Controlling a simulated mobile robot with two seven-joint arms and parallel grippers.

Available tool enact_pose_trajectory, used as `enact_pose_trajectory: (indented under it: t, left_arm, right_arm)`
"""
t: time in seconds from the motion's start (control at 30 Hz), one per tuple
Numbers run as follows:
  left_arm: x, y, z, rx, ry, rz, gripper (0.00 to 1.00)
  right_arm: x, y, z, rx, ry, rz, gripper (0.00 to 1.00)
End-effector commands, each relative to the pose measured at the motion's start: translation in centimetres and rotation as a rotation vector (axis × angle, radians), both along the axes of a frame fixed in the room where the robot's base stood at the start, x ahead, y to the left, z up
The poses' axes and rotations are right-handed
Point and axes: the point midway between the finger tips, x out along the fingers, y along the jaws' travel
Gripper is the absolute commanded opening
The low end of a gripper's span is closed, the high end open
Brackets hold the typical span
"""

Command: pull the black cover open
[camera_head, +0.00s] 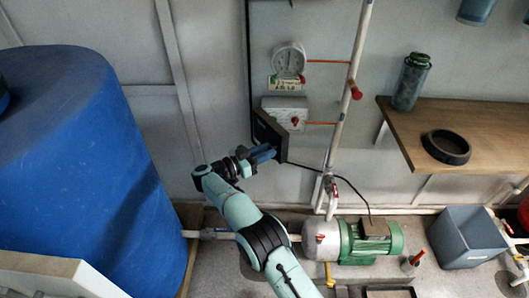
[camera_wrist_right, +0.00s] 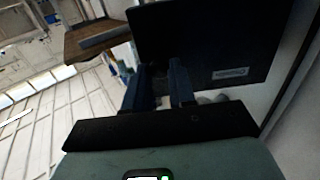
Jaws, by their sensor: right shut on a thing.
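The black cover (camera_head: 270,132) is a dark panel at the lower left of a white box (camera_head: 284,113) on the wall. It stands out at an angle from the box, whose white face and red knob (camera_head: 295,121) show. My right gripper (camera_head: 264,153) is shut on the cover near its lower left edge. In the right wrist view the cover (camera_wrist_right: 210,35) fills the upper middle, with a small white label, and the blue fingers (camera_wrist_right: 165,85) reach its lower edge. The exact contact is dark and partly hidden. My left gripper is not in view.
A large blue tank (camera_head: 80,160) stands at the left. A white vertical pipe (camera_head: 345,115) is right of the box. A green pump (camera_head: 365,242) sits below, and a wooden shelf (camera_head: 460,125) holds a bottle (camera_head: 409,82) and a black bowl (camera_head: 446,147) at the right.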

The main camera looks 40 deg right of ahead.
Motion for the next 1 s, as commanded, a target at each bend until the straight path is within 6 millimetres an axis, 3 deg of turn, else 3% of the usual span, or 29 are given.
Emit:
enact_pose_trajectory:
  t: [0.17,0.2,0.27,0.67,0.77,1.0]
  left_arm:
    - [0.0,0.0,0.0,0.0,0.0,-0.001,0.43]
    - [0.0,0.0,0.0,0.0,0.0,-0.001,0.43]
    - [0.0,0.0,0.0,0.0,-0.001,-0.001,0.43]
    - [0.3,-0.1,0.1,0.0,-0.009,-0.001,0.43]
    - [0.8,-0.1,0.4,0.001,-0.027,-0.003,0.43]
    - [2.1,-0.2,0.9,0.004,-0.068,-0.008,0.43]
  right_arm:
    - [-0.1,-0.1,0.1,-0.003,-0.001,-0.003,0.0]
    - [-0.1,-0.1,0.1,-0.003,-0.001,-0.003,0.34]
    - [-0.1,-0.1,0.1,-0.003,-0.002,-0.003,0.49]
    - [0.1,0.7,0.0,-0.001,-0.001,0.001,0.49]
    - [0.3,2.2,0.1,0.0,-0.002,0.003,0.49]
    - [0.8,7.9,0.0,-0.001,-0.003,0.003,0.49]
